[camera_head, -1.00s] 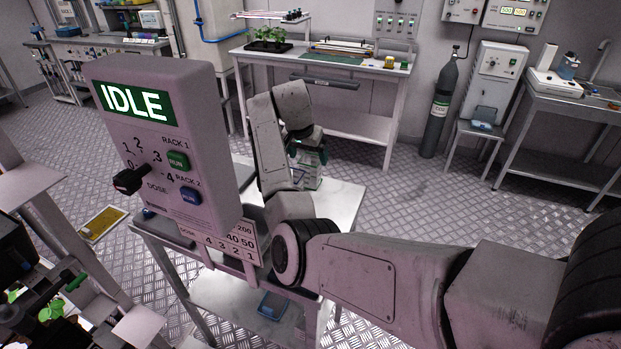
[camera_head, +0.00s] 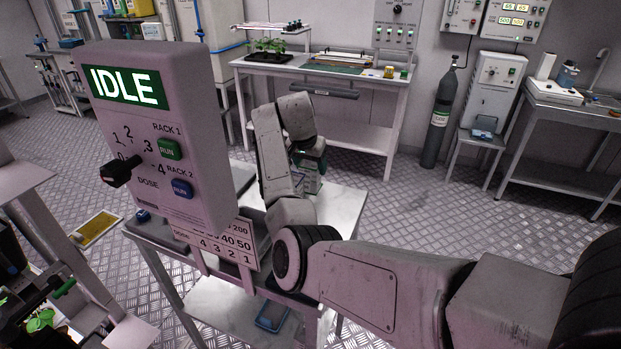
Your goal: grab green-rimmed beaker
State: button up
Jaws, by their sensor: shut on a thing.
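My gripper (camera_head: 312,160) is at the end of my arm, above the metal table behind the control box. It is shut on a clear beaker (camera_head: 311,184) with a greenish upper edge. My wrist hides the beaker's left side and much of the jaws. The beaker is over the table top (camera_head: 343,205); I cannot tell whether its base touches the surface.
The control box (camera_head: 160,120) reading IDLE stands close on the left, with a dose card (camera_head: 212,243) below. A blue tray (camera_head: 272,312) lies on the lower shelf. A gas cylinder (camera_head: 439,120) and benches stand behind. The right floor is clear.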

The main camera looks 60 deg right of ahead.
jog(key=c, duration=0.4)
jog(key=shift+o, duration=0.2)
jog(key=shift+r, duration=0.1)
